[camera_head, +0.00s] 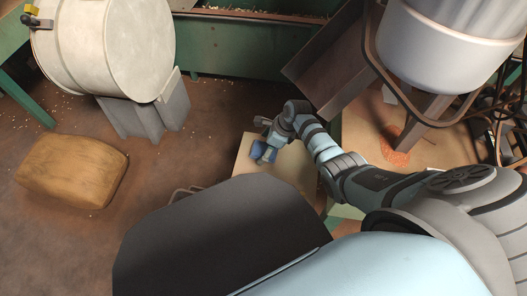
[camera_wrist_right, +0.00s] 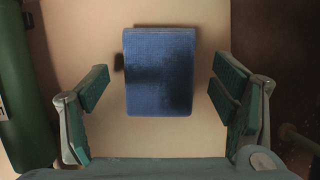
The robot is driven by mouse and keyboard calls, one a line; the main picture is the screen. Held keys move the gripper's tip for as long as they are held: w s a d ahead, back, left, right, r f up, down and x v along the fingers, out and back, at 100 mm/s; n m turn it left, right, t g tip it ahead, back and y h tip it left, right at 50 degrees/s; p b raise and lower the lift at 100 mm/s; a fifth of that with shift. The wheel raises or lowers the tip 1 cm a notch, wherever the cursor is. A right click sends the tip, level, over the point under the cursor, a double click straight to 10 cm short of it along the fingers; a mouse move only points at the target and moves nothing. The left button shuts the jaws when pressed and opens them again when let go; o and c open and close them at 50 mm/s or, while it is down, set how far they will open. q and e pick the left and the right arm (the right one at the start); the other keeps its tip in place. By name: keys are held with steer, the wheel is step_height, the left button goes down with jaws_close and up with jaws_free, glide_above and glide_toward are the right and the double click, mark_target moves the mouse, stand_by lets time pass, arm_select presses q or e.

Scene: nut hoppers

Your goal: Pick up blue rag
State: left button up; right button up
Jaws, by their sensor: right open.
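The blue rag (camera_wrist_right: 158,75) is a flat folded rectangle on a pale tan surface (camera_wrist_right: 75,30), seen ahead of the fingers in the right wrist view. In the head view the rag (camera_head: 257,148) shows small and partly covered by my right gripper (camera_head: 266,153). In the right wrist view my right gripper (camera_wrist_right: 160,105) is open, with one green-padded finger on each side of the rag and clear gaps between. Whether the fingertips are at the rag's height is hard to tell. My left gripper is not in view.
A dark green upright part (camera_wrist_right: 22,90) stands close on the left in the wrist view. In the head view a brown sack (camera_head: 72,170) lies on the floor, a cream drum (camera_head: 110,50) stands upper left, and a brown metal chute (camera_head: 330,65) is near my right arm.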

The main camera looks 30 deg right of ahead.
mark_target(259, 155)
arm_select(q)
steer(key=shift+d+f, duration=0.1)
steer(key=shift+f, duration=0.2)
arm_select(e)
steer(key=shift+f, duration=0.3)
steer(key=shift+c, duration=0.6)
